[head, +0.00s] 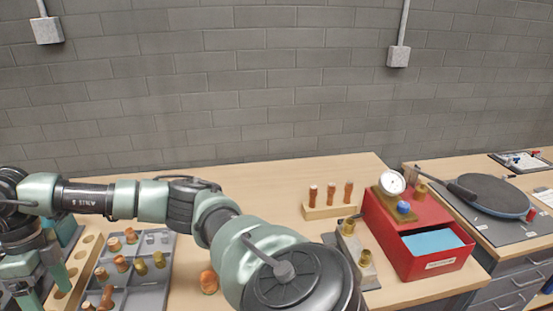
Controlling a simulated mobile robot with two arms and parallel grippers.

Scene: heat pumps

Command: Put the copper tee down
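One of my arms runs from the bottom middle to the left edge, and I take it to be my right arm. Its gripper (38,284) hangs at the lower left, partly cut off by the frame. I cannot see whether its fingers hold anything. No copper tee can be picked out for certain. Several copper and brass fittings (121,263) lie in the compartments of a grey tray (165,288), right of the gripper. One copper-coloured piece (209,281) is on the table between tray and arm. My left gripper is not in view.
A wooden block with holes (88,258) stands left of the tray. A wooden rack with three copper pieces (331,211), a metal fixture with brass parts (362,258) and a red box (447,263) with a gauge (391,182) stand right. The back-middle tabletop (270,185) is clear.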

